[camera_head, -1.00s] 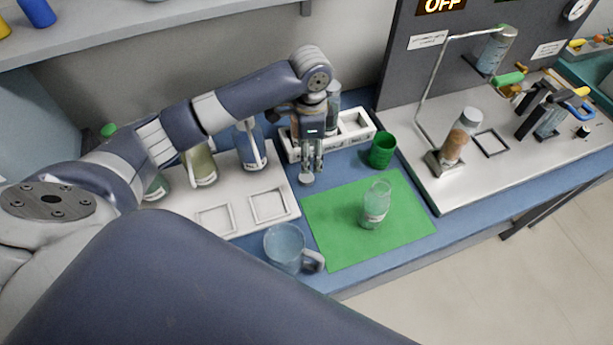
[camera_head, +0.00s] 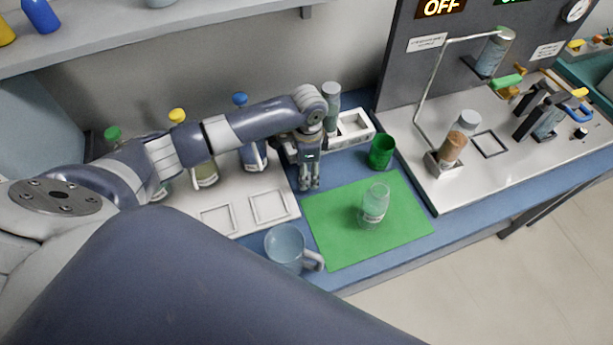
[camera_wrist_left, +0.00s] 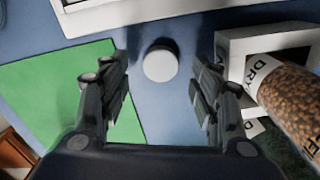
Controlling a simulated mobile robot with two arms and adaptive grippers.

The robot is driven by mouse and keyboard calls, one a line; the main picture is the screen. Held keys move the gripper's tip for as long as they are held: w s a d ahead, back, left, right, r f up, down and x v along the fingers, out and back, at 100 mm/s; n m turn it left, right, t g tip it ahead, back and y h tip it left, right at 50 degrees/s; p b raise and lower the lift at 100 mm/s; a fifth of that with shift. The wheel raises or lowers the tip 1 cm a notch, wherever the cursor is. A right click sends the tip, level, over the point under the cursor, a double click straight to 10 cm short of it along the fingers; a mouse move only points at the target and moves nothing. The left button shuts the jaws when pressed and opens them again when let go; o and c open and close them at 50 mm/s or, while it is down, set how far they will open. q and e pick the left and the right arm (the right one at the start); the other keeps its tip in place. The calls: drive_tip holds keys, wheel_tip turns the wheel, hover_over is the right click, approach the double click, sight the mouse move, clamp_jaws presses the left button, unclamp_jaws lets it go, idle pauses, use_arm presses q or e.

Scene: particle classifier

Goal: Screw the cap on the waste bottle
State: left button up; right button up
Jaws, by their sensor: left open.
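The waste bottle (camera_head: 374,205) looks to be the clear, uncapped bottle standing upright on the green mat (camera_head: 330,237). A round white cap (camera_wrist_left: 160,64) lies on the blue bench in the left wrist view. It lies between and just beyond the spread fingertips of my left gripper (camera_wrist_left: 162,80), with gaps on both sides. In the head view my left gripper (camera_head: 309,184) points down at the bench, left of the mat's far corner, and hides the cap. It is open and empty. My right gripper is not in view.
A white rack (camera_head: 360,128) and a green cup (camera_head: 382,151) stand close behind and right of my left gripper. A jar of brown grains (camera_wrist_left: 290,95) is near its right finger. A mug (camera_head: 287,248) stands left of the mat. A white tray (camera_head: 240,222) holds several bottles.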

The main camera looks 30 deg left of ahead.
use_arm(q)
drive_tip(key=shift+f, duration=1.2)
drive_tip(key=c, duration=0.7)
drive_tip(key=shift+c, duration=0.2)
